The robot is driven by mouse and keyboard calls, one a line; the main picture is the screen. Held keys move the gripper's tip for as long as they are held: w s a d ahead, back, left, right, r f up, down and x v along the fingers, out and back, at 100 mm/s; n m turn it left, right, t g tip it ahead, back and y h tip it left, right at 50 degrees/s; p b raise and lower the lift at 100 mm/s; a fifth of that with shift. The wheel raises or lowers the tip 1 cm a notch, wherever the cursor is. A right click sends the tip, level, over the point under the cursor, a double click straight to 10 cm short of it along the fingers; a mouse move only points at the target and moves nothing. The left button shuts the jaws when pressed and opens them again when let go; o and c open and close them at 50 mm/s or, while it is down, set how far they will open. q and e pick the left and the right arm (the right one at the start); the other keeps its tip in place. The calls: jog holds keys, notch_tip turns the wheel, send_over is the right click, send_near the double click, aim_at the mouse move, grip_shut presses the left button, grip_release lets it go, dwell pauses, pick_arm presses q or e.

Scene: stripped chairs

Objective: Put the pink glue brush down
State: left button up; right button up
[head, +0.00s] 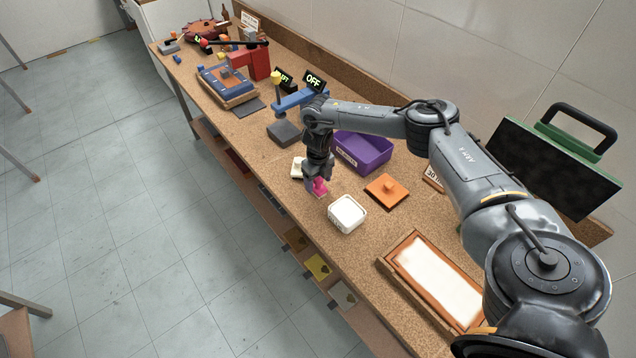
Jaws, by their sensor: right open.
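The pink glue brush (320,187) is at the front part of the cork-topped bench, directly below my right gripper (316,180). My right gripper points down, and its jaws are open around or just above the brush. The fingers are small and dark here, so I cannot tell whether they touch it. A small purple part shows beside the pink. A white square tub (347,214) stands just to the right of the brush, apart from it. A small whitish block (297,168) lies just behind and left of the gripper. My left gripper is not in view.
A purple bin (364,150) and an orange lidded piece (386,190) stand behind the tub. A wooden tray with a white bed (438,280) lies at the near right. A grey block (284,132) and an "OFF" sign (314,80) are further back.

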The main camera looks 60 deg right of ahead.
notch_tip(320, 180, up, 10)
jog(key=shift+f+p, duration=0.25)
jog(key=shift+p, duration=0.3)
jog(key=shift+w+a, duration=0.2)
jog(key=shift+a, duration=0.1)
jog(key=w+a+f+t+y, duration=0.1)
jog(key=a+f, duration=0.3)
jog(key=a, duration=0.7)
jog(key=w+a+f+m+t+y, duration=0.1)
jog(key=a+f+t, duration=0.15)
jog(key=a, duration=0.85)
jog(key=w+a+f+t, duration=0.1)
jog(key=a+f, duration=0.4)
jog(key=a, duration=0.6)
jog(key=s+a+r+m+t+y, duration=0.25)
jog(key=a+m, duration=0.25)
jog(key=a, duration=0.5)
jog(key=s+a+r+m+h, duration=0.15)
jog(key=s+r+m, duration=0.25)
jog(key=s+m, duration=0.45)
jog(key=s+d+m+g+h, duration=0.2)
jog(key=s+d+m+g, duration=0.1)
jog(key=s+d+m, duration=0.9)
jog(key=m, duration=0.3)
jog(key=shift+r+m+h, duration=0.3)
jog(key=shift+m+h, duration=0.05)
jog(key=shift+h, duration=0.05)
